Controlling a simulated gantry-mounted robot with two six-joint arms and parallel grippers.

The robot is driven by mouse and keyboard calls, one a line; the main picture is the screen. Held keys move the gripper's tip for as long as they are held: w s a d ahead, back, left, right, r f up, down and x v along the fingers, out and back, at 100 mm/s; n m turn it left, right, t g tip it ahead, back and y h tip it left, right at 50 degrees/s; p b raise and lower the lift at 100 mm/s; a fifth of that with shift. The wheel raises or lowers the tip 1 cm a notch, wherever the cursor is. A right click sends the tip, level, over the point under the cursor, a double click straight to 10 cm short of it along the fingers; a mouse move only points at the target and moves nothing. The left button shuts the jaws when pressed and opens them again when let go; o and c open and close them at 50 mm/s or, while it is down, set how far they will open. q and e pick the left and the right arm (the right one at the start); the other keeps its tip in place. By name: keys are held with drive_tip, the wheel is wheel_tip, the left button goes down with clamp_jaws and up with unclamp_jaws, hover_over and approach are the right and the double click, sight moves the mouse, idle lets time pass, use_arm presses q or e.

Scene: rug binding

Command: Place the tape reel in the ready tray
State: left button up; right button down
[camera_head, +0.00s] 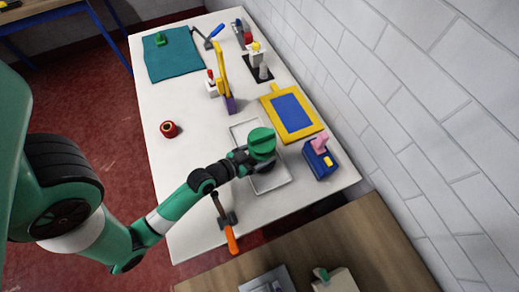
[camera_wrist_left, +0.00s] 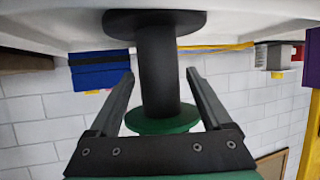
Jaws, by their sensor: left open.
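The tape reel, a spool with a green flange (camera_head: 262,138) and a black barrel, stands upright within the outline of the pale grey tray (camera_head: 274,184). In the left wrist view its black barrel (camera_wrist_left: 158,70) rises between my fingers, with the black flange against the pale surface and the green flange near my palm. My left gripper (camera_wrist_left: 160,76) is open, one finger on each side of the barrel, with visible gaps. In the head view the left gripper (camera_head: 246,160) is partly hidden by the reel. My right gripper is not in view.
A yellow-framed blue board (camera_head: 290,112) and a blue box (camera_head: 320,158) lie right of the tray. A red roll (camera_head: 169,129) sits at left. An orange-handled tool (camera_head: 230,236) lies at the front edge.

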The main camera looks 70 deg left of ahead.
use_arm(q)
drive_tip(key=shift+s+r, duration=0.1)
drive_tip(key=shift+r, duration=0.15)
drive_tip(key=b+v, duration=0.1)
drive_tip(key=v, duration=1)
drive_tip(key=shift+s+d+b, duration=0.2)
drive_tip(key=shift+s+b, duration=0.1)
drive_tip(key=shift+b, duration=0.05)
drive_tip(key=shift+r, duration=0.1)
